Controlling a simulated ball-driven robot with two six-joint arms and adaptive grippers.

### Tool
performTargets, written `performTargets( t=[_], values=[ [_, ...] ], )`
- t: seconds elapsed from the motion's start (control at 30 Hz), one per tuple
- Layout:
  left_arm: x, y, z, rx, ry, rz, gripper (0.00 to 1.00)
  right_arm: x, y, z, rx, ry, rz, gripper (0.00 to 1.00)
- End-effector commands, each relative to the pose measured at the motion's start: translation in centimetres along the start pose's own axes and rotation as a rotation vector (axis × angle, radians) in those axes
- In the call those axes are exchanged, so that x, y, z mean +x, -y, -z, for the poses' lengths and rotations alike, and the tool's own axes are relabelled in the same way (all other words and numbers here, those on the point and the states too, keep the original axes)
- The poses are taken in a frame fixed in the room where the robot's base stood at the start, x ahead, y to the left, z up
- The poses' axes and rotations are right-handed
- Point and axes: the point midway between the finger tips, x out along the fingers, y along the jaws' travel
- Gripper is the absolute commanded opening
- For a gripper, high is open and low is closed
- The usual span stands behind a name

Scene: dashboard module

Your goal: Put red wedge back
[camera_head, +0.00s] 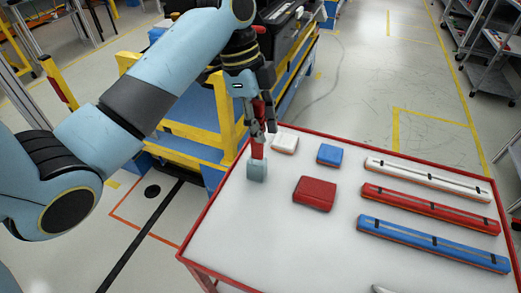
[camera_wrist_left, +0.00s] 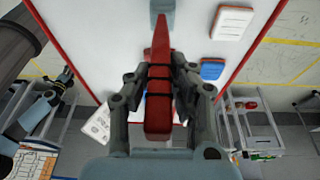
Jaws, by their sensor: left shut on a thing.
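A red square block (camera_head: 315,194), a blue one (camera_head: 330,154) and a white one (camera_head: 285,143) lie right of the wedge. White (camera_head: 428,179), red (camera_head: 430,208) and blue (camera_head: 433,243) bars lie further right.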

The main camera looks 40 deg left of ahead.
Motion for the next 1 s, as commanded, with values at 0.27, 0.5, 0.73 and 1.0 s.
performTargets(
  t=[0.27,0.5,0.73,1.0],
  values=[
    [3.5,0.1,-1.0,0.0,0.0,-0.001,0.0,-0.5,-0.6,-2.7,-0.005,0.04,-0.006,0.4],
    [6.3,0.1,-1.7,0.001,0.0,0.002,0.0,-0.6,-0.2,-0.5,-0.001,0.006,-0.002,0.4],
    [6.3,0.2,-1.7,0.001,0.0,0.003,0.0,-0.6,0.7,-0.1,0.003,0.001,0.008,0.4],
    [6.3,0.2,-1.8,0.001,0.0,0.002,0.42,-0.6,0.6,-1.1,0.002,0.016,0.007,0.4]
  ],
)
